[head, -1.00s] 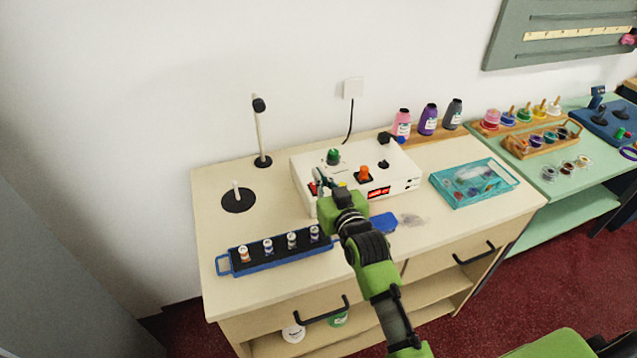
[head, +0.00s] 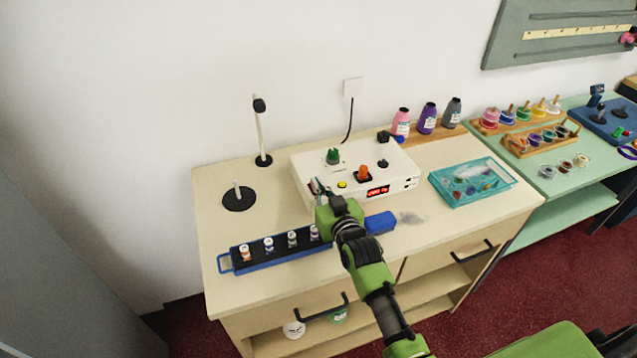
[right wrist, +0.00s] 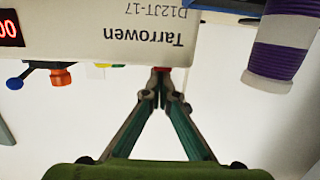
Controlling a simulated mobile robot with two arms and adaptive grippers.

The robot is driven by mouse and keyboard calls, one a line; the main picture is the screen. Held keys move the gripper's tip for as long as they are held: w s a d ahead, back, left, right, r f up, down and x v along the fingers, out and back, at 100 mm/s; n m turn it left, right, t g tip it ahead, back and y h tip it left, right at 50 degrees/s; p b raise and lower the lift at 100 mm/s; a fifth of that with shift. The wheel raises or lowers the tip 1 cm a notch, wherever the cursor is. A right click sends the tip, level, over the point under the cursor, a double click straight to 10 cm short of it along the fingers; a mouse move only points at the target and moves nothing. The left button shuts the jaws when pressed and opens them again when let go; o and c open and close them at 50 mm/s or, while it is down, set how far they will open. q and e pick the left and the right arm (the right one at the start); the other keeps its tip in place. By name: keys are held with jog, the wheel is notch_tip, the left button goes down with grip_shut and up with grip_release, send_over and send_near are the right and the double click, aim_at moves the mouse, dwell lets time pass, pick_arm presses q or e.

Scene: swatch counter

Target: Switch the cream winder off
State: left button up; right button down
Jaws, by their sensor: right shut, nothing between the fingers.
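The cream winder (head: 400,165) is a box on the counter with a green knob (head: 333,156), an orange knob (head: 363,173), a yellow button (head: 342,185) and a lit red display (head: 377,191). The display (right wrist: 10,28) is also lit in the right wrist view, beside the upside-down lettering "Tarrowen". My right gripper (head: 318,184) is at the winder's front left corner. In the right wrist view its closed fingertips (right wrist: 165,90) are just by a small red part (right wrist: 160,69) at the box's edge. They partly hide it, so I cannot tell contact or its position. My left gripper is out of view.
A blue rack of thread spools (head: 275,259) lies front left, with a blue block (head: 380,223) right of my gripper. A teal tray (head: 470,203) is on the right. A thin upright stand (head: 260,135) and a black round base (head: 239,201) are on the left.

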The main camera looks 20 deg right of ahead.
jog(key=shift+w+r+p, duration=0.1)
jog(key=shift+r+p, duration=0.1)
jog(key=shift+p, duration=0.25)
jog(key=shift+f+b, duration=0.3)
jog(key=shift+b, duration=0.1)
jog(key=r+p, duration=0.3)
jog(key=r, duration=0.1)
jog(key=shift+w, duration=0.25)
jog(key=shift+s+r, duration=0.1)
jog(key=shift+s, duration=0.2)
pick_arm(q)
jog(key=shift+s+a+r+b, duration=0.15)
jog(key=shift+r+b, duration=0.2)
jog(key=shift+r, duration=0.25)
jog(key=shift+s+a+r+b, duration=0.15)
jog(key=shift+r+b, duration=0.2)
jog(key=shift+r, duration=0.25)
pick_arm(e)
jog(key=s+r, duration=0.3)
jog(key=s, duration=0.5)
jog(key=shift+s+d+r, duration=0.15)
jog(key=shift+s+r, duration=0.1)
jog(key=shift+s, duration=0.15)
